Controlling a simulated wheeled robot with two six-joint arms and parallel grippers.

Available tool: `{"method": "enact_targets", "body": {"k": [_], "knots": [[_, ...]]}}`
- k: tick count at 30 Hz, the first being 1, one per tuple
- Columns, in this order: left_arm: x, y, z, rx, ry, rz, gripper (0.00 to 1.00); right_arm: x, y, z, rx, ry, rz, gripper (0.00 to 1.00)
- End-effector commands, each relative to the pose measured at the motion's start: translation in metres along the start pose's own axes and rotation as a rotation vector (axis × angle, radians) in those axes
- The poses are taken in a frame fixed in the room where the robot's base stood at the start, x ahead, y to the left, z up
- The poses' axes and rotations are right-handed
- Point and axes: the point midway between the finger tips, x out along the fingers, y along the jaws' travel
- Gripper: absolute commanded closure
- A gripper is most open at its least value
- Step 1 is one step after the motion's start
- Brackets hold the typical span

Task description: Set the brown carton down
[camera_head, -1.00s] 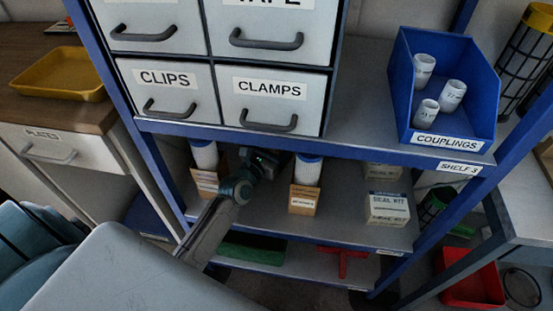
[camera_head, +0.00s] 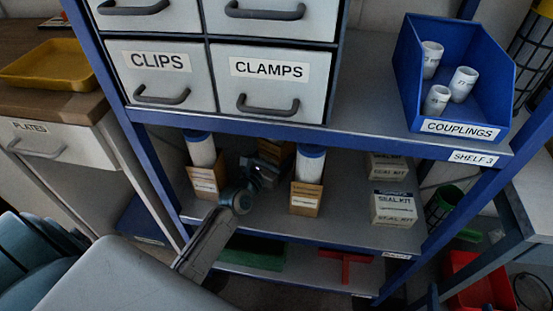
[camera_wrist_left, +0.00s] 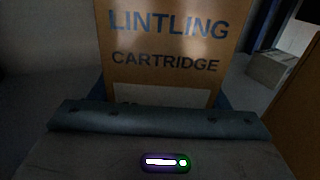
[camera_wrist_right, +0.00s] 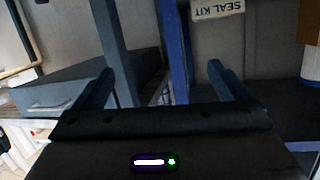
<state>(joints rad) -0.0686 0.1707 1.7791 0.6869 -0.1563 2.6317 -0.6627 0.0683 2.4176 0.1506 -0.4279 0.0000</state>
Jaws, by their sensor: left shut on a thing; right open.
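The brown carton (camera_wrist_left: 165,75), printed LINTLING CARTRIDGE, fills the middle of the left wrist view, close in front of my left gripper (camera_wrist_left: 160,112). That gripper is shut on it. In the head view the left arm reaches in under the upper shelf, and the carton (camera_head: 277,150) shows dimly past the gripper (camera_head: 262,168), between two other cartons. Its base is hidden, so I cannot tell whether it touches the shelf board (camera_head: 345,222). My right gripper (camera_wrist_right: 165,90) is open and empty in the right wrist view.
Brown cartons with white cylinders stand left (camera_head: 205,181) and right (camera_head: 306,198) of the left gripper. Pale seal kit boxes (camera_head: 394,208) stand farther right. The upper shelf edge (camera_head: 330,139) runs overhead. A blue post (camera_wrist_right: 176,55) is near the right gripper.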

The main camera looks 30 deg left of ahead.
Motion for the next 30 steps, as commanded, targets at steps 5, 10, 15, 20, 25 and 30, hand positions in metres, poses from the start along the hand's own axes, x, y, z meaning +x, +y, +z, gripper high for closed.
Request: {"method": "enact_targets", "body": {"k": [5,10,15,20,25,30], "knots": [[0.003,0.001,-0.007,-0.001,-0.002,0.000,0.52,0.008,0.002,-0.042,-0.029,0.220,0.001,0.05],[0.004,0.002,-0.009,-0.001,-0.002,0.000,0.52,0.007,0.001,-0.064,-0.044,0.332,0.000,0.05],[0.004,0.002,-0.009,-0.001,-0.002,0.000,0.52,0.006,0.001,-0.069,-0.047,0.352,0.000,0.05],[0.004,0.002,-0.009,-0.001,-0.002,0.000,0.52,0.006,0.001,-0.069,-0.047,0.351,0.000,0.05],[0.004,0.002,-0.011,-0.001,-0.002,0.000,0.52,0.006,0.001,-0.073,-0.049,0.375,0.000,0.05],[0.004,0.002,-0.012,0.000,0.000,0.000,0.15,0.006,0.001,-0.077,-0.051,0.395,0.000,0.05]]}}
